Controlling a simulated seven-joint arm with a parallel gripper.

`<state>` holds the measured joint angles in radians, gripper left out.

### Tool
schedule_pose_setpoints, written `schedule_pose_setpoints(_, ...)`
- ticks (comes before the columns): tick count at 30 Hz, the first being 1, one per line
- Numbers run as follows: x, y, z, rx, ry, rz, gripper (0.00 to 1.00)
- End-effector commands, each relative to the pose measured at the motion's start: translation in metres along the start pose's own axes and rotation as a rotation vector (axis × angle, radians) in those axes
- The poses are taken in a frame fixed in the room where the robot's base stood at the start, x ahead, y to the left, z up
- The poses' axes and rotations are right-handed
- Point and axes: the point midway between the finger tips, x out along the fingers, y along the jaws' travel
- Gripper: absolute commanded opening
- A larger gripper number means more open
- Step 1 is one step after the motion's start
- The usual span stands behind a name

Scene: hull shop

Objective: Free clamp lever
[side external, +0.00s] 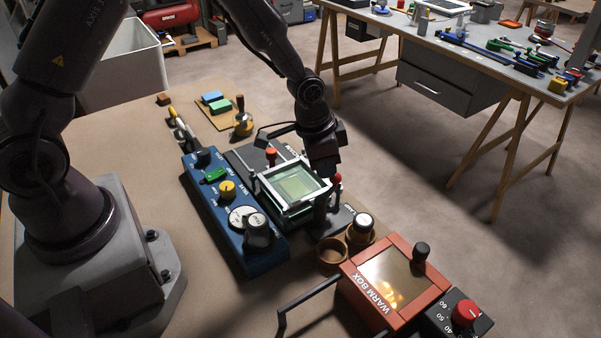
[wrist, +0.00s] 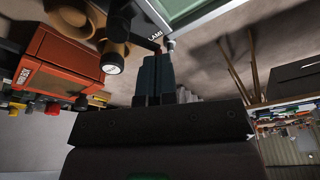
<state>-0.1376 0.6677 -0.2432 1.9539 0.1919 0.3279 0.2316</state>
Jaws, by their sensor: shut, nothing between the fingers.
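A clamped frame with a greenish glass plate (side external: 295,185) sits on a black base in the middle of the bench. A red-knobbed lever (side external: 271,153) stands at its far left. Another red knob (side external: 337,180) shows at its right side, partly hidden by my gripper; I cannot tell which is the clamp lever. My gripper (side external: 320,214) points down at the frame's right edge, shut and empty. In the wrist view the fingers (wrist: 155,58) are together, close to the frame's corner (wrist: 190,8) and a pale rod (wrist: 171,45). Contact cannot be told.
A blue control box (side external: 235,215) with knobs lies left of the frame. An orange warm box (side external: 390,285) with a dark handle, brown cups (side external: 331,253) and a white-topped gauge (side external: 363,222) stand nearby at the right front.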

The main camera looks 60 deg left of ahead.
Motion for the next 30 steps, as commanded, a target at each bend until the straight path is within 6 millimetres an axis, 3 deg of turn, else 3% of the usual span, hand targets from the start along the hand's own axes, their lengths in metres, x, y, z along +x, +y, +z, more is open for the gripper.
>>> schedule_pose_setpoints(24, 0.003, 0.003, -0.002, -0.009, 0.000, 0.004, 0.00)
schedule_pose_setpoints(30, -0.007, -0.002, 0.012, -0.011, 0.001, 0.001, 0.00)
